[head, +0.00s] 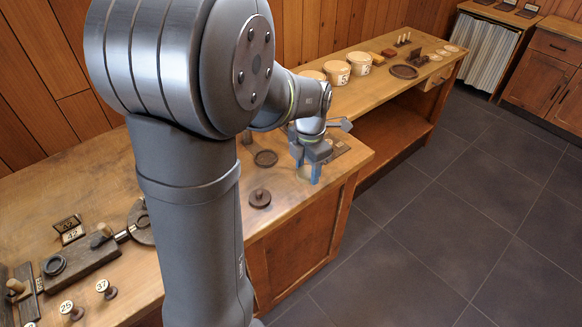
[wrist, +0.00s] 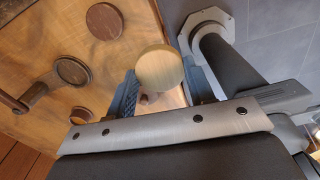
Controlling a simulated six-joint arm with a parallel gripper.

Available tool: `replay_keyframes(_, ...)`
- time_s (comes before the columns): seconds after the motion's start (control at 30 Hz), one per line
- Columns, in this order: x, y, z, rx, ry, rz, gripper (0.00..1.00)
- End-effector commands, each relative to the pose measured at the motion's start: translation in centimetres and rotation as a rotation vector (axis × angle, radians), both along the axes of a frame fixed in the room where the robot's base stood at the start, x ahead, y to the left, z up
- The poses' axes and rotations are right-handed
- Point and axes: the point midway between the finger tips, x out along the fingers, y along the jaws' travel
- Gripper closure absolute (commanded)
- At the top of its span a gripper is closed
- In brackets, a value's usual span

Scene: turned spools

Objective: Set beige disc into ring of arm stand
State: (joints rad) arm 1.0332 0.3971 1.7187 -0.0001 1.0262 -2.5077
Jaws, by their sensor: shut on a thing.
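The beige disc (wrist: 160,70) is round, pale and flat-faced. My gripper (wrist: 162,88) is shut on it, with a blue finger on either side. In the head view my gripper (head: 310,172) is over the near table's right part, close to its front edge, and the disc (head: 303,174) shows partly behind the fingers. The arm stand's dark ring (head: 265,158) is to the left of the gripper, apart from the disc. In the wrist view the ring (wrist: 72,70) is at the left, on an arm that runs down-left. The disc's exact height above the table is unclear.
A dark knobbed spool (head: 260,198) stands on the table left of the gripper. The wrist view shows a dark round piece (wrist: 104,20) at the top. White tubs (head: 337,72) stand on the farther bench.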

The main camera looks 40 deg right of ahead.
Motion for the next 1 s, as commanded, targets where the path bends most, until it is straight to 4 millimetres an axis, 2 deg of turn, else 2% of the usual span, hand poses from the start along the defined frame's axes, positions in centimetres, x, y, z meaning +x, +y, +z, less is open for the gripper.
replay_keyframes(0.1, -1.9, -0.4, 1.2, -0.001, -0.001, -0.004, 0.73)
replay_keyframes(0.2, -2.8, -0.6, 1.8, -0.002, -0.001, -0.001, 0.73)
replay_keyframes(0.27, -2.7, -0.8, 2.0, -0.001, -0.001, 0.000, 0.73)
replay_keyframes(0.33, -1.7, -1.1, 2.1, 0.000, 0.000, 0.004, 0.73)
replay_keyframes(0.43, 1.3, -1.7, 1.9, 0.001, 0.000, 0.008, 0.73)
replay_keyframes(0.53, 5.6, -2.0, 1.5, 0.001, 0.000, 0.010, 0.73)
replay_keyframes(0.7, 12.7, -1.7, 0.7, 0.000, -0.001, 0.009, 0.73)
replay_keyframes(0.8, 15.9, -1.2, 0.3, 0.001, 0.000, 0.006, 0.73)
replay_keyframes(0.9, 18.0, -0.7, 0.0, 0.000, -0.002, 0.004, 0.73)
replay_keyframes(1.0, 19.1, -0.4, -0.3, 0.000, -0.002, 0.001, 0.73)
